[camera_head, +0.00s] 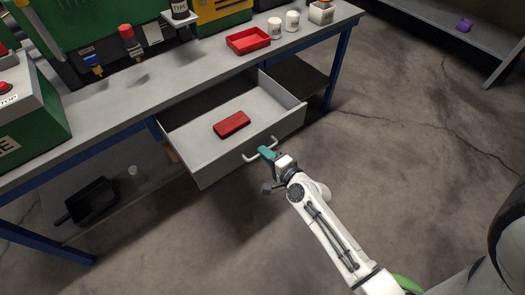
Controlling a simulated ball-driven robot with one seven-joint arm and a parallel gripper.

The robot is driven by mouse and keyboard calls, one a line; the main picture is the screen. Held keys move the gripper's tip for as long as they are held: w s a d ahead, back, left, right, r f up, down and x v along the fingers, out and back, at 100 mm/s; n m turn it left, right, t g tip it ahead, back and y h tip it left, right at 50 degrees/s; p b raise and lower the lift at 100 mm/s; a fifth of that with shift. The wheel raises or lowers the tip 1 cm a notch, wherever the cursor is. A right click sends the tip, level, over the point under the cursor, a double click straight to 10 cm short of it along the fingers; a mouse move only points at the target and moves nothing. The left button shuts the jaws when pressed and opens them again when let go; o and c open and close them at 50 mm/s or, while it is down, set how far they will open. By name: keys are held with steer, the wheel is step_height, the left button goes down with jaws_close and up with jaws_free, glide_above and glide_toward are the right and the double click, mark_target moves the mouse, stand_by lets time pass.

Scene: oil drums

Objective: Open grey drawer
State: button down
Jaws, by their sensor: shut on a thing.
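The grey drawer (203,172) stands pulled out from under the workbench top, with its inside in view. A red box-shaped object (232,124) lies on the drawer's floor. The drawer's light bar handle (252,158) is on its front panel. The fingers cover part of the handle. My white arm reaches in from the lower right.
The grey workbench (100,126) with blue legs holds a red tray (248,40), two white containers (283,23) and green machines. A black pan-like object (92,201) is on the lower shelf. The concrete floor (420,130) to the right is clear.

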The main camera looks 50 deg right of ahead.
stand_by(0.3)
steer(key=c, duration=1.2)
jaws_free()
steer(key=shift+o, duration=0.2)
steer(key=shift+s, duration=0.1)
steer(key=v, duration=1)
steer(key=shift+s+a+b, duration=0.2)
steer(key=shift+s+b, duration=0.1)
steer(key=shift+b, duration=0.05)
